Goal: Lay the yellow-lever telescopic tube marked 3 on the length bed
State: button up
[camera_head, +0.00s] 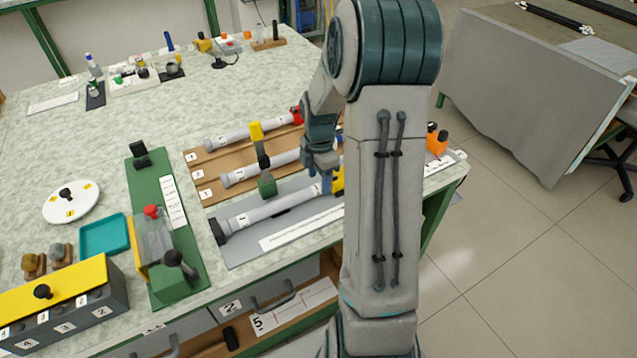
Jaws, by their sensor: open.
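A grey tube (270,210) lies along the grey bed plate (235,252), with a dark collar at its left end and a yellow part (338,180) at its right end. Its number is small and looks like a 4; I cannot confirm a 3. My gripper (326,184) is at the right end of this tube, beside the yellow part. It is open, partly hidden by my arm; contact cannot be told. Two more tubes lie on the brown rack (205,162): a far one (235,135) with a red end, and a nearer one (240,175) whose right end is hidden.
A green fixture (155,190) stands left of the bed plate. Farther left are a white disc (72,203), a teal tray (85,247) and a yellow-topped box (45,290). My arm blocks the right side.

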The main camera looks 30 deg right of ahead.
notch_tip(320, 180, up, 11)
dwell(0.7)
jog(key=s+a+r+m+t+p, duration=0.1)
jog(key=s+a+r+m, duration=0.2)
jog(key=s+a+m, duration=0.4)
jog(key=s+a+r+m+t+p, duration=0.2)
jog(key=s+a+r+m, duration=0.2)
jog(key=s+a+m, duration=0.3)
jog(key=shift+s+a+r+m, duration=0.15)
jog(key=shift+s+r+m, duration=0.1)
jog(key=shift+s+m, duration=2.1)
jog(key=shift+c, duration=0.3)
